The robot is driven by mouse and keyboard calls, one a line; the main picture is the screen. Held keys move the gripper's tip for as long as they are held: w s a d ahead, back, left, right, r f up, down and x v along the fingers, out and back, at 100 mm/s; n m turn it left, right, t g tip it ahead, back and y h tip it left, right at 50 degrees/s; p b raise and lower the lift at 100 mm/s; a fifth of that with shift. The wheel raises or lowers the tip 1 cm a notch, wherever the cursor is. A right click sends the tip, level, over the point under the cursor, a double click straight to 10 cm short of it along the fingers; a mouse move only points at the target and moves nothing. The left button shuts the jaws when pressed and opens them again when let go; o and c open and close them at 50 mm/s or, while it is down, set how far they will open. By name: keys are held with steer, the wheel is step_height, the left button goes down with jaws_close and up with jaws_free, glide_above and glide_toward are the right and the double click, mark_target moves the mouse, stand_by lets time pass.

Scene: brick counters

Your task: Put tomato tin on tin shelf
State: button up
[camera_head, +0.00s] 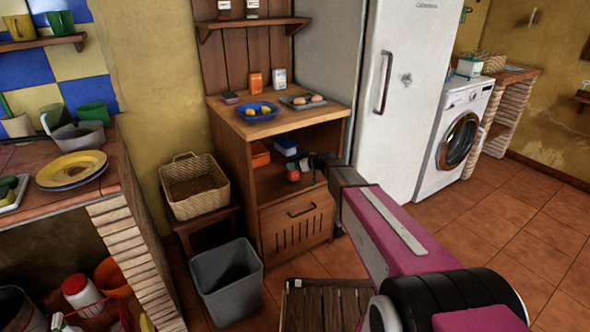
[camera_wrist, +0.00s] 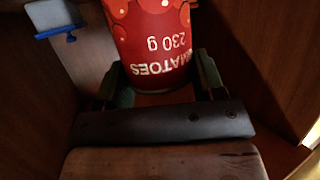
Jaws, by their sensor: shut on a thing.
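The red tomato tin (camera_wrist: 150,40), labelled "TOMATOES 230 g", is between the fingers of my gripper (camera_wrist: 158,85) in the wrist view. My gripper is shut on it. In the head view the tin (camera_head: 293,172) is a small red shape at the open compartment of the wooden cabinet (camera_head: 282,206), and my gripper (camera_head: 310,168) reaches in from the right. A tin shelf is not marked as such; the open compartment (camera_head: 268,178) is the shelf at the tin. Whether the tin's base touches the shelf board is hidden.
A blue-and-white box (camera_head: 285,146) and an orange box (camera_head: 259,155) are inside the compartment. A blue bowl (camera_head: 257,111) and a tray (camera_head: 302,101) stand on the cabinet top. A grey bin (camera_head: 227,282) and a basket (camera_head: 194,187) are at the left. The fridge (camera_head: 407,100) is at the right.

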steer(key=shift+f, duration=1.45)
steer(key=o, duration=1.1)
steer(key=shift+f, duration=0.1)
